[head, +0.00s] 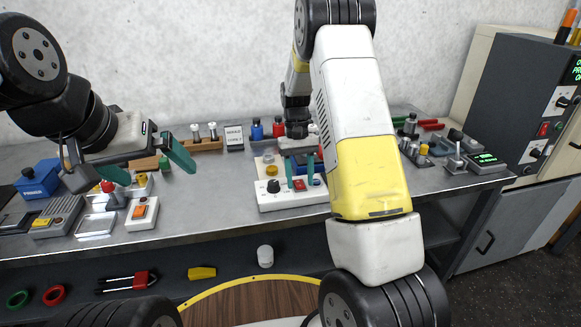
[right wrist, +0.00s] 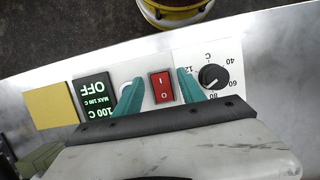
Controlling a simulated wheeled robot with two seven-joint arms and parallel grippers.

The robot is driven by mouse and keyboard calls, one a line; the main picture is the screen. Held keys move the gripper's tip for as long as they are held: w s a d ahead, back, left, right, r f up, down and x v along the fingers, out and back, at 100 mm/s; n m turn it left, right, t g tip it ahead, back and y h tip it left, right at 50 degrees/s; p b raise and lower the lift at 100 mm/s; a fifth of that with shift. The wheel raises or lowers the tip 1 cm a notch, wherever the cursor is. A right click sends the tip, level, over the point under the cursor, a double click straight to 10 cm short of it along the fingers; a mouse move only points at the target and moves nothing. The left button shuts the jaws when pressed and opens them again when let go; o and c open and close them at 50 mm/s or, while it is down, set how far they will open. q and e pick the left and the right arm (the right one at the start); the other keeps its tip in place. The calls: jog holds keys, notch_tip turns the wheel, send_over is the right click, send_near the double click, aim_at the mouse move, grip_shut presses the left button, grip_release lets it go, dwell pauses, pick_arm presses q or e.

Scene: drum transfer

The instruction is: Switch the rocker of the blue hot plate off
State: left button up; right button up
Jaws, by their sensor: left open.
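The blue hot plate (head: 317,160) stands at the table's front middle, mostly hidden behind my right gripper. Its white front panel (head: 270,201) carries a black knob (head: 273,186), also in the right wrist view (right wrist: 213,77). The red rocker (right wrist: 162,87), marked I and O, is in the right wrist view; which side is pressed I cannot tell. A dark display (right wrist: 95,98) reads upside down, with OFF and 100 C. My right gripper (right wrist: 158,93) is open, its teal fingers on either side of the rocker; contact is unclear. My left gripper (head: 148,165) is open and empty above the left devices.
A white box with an orange rocker (head: 142,213) and a grey box (head: 58,216) stand at the left. A small console (head: 477,162) is at the right. Bare table lies between the left boxes and the hot plate.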

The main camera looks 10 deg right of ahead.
jog(key=v, duration=0.6)
jog(key=shift+w+r, duration=0.1)
jog(key=shift+r, duration=0.25)
jog(key=shift+w+r, duration=0.15)
jog(key=shift+r, duration=0.35)
notch_tip(320, 180, up, 9)
jog(key=t+y, duration=0.1)
jog(key=t, duration=0.2)
send_over(298, 181)
jog(key=s, duration=0.5)
jog(key=s+r+t+y, duration=0.1)
jog(key=s+r+t, duration=0.1)
jog(key=s+r, duration=0.4)
jog(key=s+a+r+t, duration=0.1)
jog(key=s+t, duration=0.3)
jog(key=s, duration=1)
jog(key=shift+s+a+r+t, duration=0.2)
jog(key=shift+s+a+t, duration=0.15)
jog(key=shift+a, duration=0.25)
